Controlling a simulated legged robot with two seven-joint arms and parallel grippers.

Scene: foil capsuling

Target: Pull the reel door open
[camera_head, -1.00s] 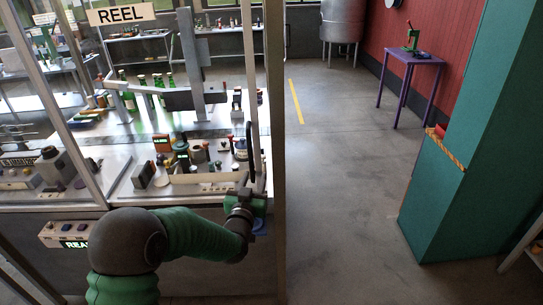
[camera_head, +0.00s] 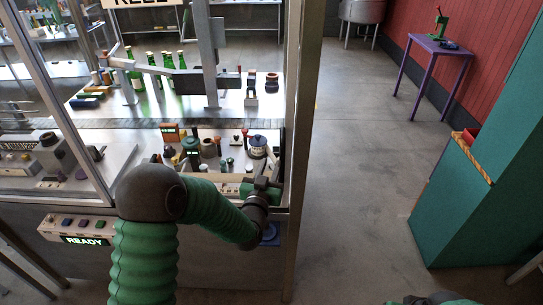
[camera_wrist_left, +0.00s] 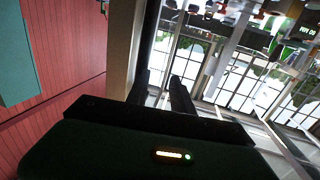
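The reel door is a clear panel in a metal frame at the left of the head view, under the partly cut-off REEL sign (camera_head: 145,2). A dark upright bar, apparently its handle, stands near the metal post (camera_head: 305,120); it also shows in the wrist view (camera_wrist_left: 150,40). My left gripper (camera_head: 264,184) is low beside that bar. In the wrist view its two dark fingers (camera_wrist_left: 161,90) stand apart, with a bright gap between them. The bar runs down to the left finger; whether they touch I cannot tell.
Behind the panel are a bench with small parts and several green bottles (camera_head: 153,68). A READY control box (camera_head: 85,230) is at lower left. A teal cabinet (camera_head: 470,210) and a purple table (camera_head: 437,44) stand right. The middle floor is clear.

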